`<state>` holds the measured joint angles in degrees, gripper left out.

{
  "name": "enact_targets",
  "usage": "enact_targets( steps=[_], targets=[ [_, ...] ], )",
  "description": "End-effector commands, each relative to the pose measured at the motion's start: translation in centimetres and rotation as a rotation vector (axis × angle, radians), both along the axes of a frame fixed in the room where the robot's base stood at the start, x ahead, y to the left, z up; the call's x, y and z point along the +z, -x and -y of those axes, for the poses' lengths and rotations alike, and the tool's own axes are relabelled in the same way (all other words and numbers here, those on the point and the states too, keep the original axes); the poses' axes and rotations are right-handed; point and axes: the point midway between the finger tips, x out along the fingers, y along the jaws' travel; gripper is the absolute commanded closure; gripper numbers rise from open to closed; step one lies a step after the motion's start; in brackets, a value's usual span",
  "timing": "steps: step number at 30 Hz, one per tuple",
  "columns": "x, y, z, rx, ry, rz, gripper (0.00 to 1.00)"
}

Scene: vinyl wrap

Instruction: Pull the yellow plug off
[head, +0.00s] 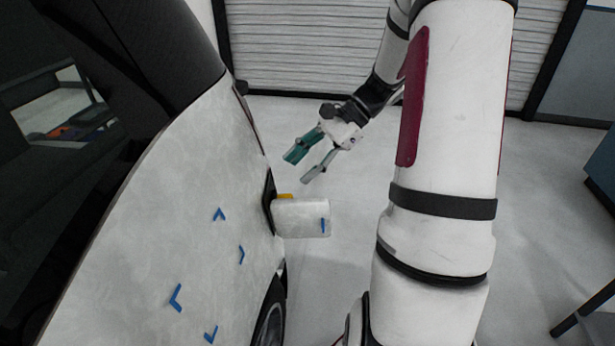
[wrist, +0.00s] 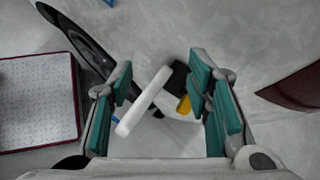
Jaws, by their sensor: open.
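The yellow plug (head: 286,196) shows as a small strip beside the car's side, mostly hidden behind the open pale flap (head: 303,218). In the wrist view the yellow plug (wrist: 184,104) is below a dark recess (wrist: 178,77), just left of the right finger. The flap stands nearly edge-on there (wrist: 145,100), between the fingers in the picture. My gripper (head: 299,168) is open and empty, with green finger pads, above and a little right of the plug in the head view. In the wrist view my gripper (wrist: 163,88) spans flap and plug, with no visible contact.
The grey-white car body (head: 190,220) with blue marks fills the left side, with a wheel (head: 270,318) below. A roller shutter (head: 300,45) is behind. A red-edged panel (wrist: 35,100) lies left in the wrist view. The floor right of the flap is clear up to my arm.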

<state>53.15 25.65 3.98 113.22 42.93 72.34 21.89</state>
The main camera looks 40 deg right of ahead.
Motion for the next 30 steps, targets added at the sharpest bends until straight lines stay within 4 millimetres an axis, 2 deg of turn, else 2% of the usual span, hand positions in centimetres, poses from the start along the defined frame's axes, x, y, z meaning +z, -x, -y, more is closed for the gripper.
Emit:
enact_targets(
  steps=[1,6,10,15,20,30],
  targets=[
    [-2.4,-0.5,1.8,-0.07,-0.061,-0.015,0.55],
    [-7.3,-1.2,6.6,-0.274,-0.243,-0.035,0.55],
    [-10.1,-1.2,9.3,-0.385,-0.346,-0.038,0.55],
    [-11.8,-0.9,11.1,-0.459,-0.415,-0.036,0.55],
    [-12.3,-1.4,10.9,-0.472,-0.43,-0.035,0.55],
    [-14.4,-4.7,7.0,-0.469,-0.429,-0.036,0.55]
  ],
)
